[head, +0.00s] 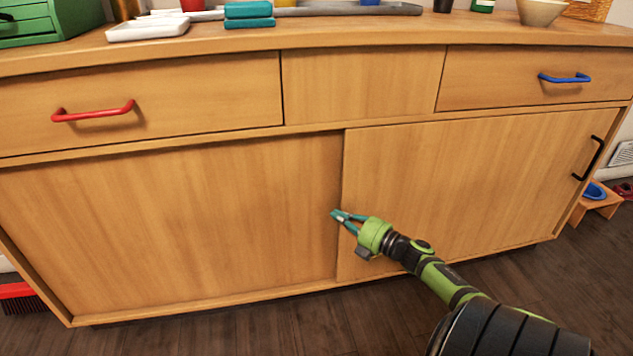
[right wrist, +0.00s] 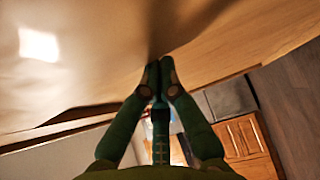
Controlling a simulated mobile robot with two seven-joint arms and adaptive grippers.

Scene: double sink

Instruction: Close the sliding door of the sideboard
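The wooden sideboard (head: 360,85) fills most of the head view. Its front sliding door (head: 470,180) covers the right part of the lower front and has a black upright handle (head: 589,158) near its right end. A recessed wooden panel (head: 170,220) shows to the left of the door. My right gripper (head: 338,215) is at the door's left edge, with its fingertips over the panel side. In the right wrist view its fingertips (right wrist: 160,72) meet, with nothing seen between them, close to the wood surface. Contact cannot be told. My left gripper is not in view.
Two drawers above have a red handle (head: 93,111) and a blue handle (head: 564,78). A white tray (head: 147,28), teal blocks (head: 249,14) and a bowl (head: 541,11) stand on top. A red brush (head: 20,299) lies at lower left. Dark floor (head: 390,325) is open in front.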

